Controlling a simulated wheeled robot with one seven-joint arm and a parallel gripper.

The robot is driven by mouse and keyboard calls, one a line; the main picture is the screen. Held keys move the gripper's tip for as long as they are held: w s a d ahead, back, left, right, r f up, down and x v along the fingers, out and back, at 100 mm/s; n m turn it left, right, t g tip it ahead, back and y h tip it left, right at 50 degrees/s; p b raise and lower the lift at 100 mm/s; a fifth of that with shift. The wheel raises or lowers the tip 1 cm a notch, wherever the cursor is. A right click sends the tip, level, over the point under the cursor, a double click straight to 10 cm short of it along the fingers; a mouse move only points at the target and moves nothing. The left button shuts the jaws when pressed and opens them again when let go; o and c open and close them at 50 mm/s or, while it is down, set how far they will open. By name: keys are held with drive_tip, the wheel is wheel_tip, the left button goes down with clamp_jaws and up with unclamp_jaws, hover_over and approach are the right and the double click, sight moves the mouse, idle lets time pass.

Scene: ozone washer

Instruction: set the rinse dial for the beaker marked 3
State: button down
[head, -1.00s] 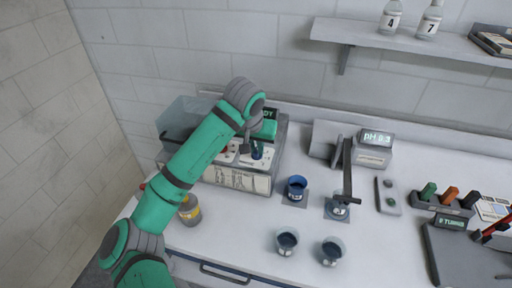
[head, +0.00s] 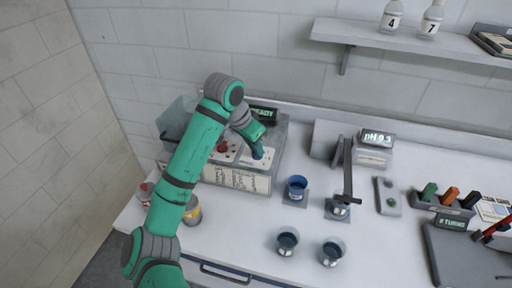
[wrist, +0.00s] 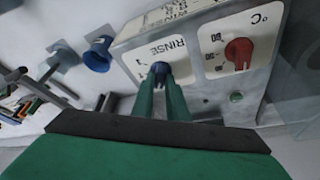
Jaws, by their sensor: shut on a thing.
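The ozone washer (head: 235,178) stands at the back left of the bench, with a printed card on its front. In the wrist view its RINSE panel (wrist: 145,50) carries a blue dial (wrist: 160,68). My gripper (wrist: 162,80) is shut on this dial, and the fingers hide most of the dial and some panel marks. In the head view my gripper (head: 257,152) is over the right part of the washer's top.
A red dial (wrist: 239,53) sits beside the RINSE panel. The washer's display (head: 262,114) appears to read READY. A pH meter (head: 376,140), a stand with a beaker (head: 338,209) and a rack (head: 445,198) lie further right. A yellow-banded jar (head: 192,213) is close to my arm.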

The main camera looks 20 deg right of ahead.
drive_tip(key=m+g, duration=0.1)
drive_tip(key=m, duration=0.3)
drive_tip(key=m+g, duration=0.1)
drive_tip(key=m, duration=0.1)
drive_tip(key=shift+w+m+g, duration=0.25)
drive_tip(key=shift+m+g, duration=0.05)
drive_tip(key=m+g, duration=0.1)
drive_tip(key=m, duration=0.4)
drive_tip(key=shift+w+g, duration=0.15)
drive_tip(key=shift+g, duration=0.25)
drive_tip(key=shift+y, duration=0.3)
drive_tip(key=c, duration=1.7)
unclamp_jaws()
drive_tip(key=shift+c, duration=0.2)
drive_tip(key=shift+r, duration=0.1)
drive_tip(key=v, duration=1)
drive_tip(key=shift+a+r, duration=0.2)
drive_tip(key=shift+r, duration=0.1)
drive_tip(key=shift+w, duration=0.15)
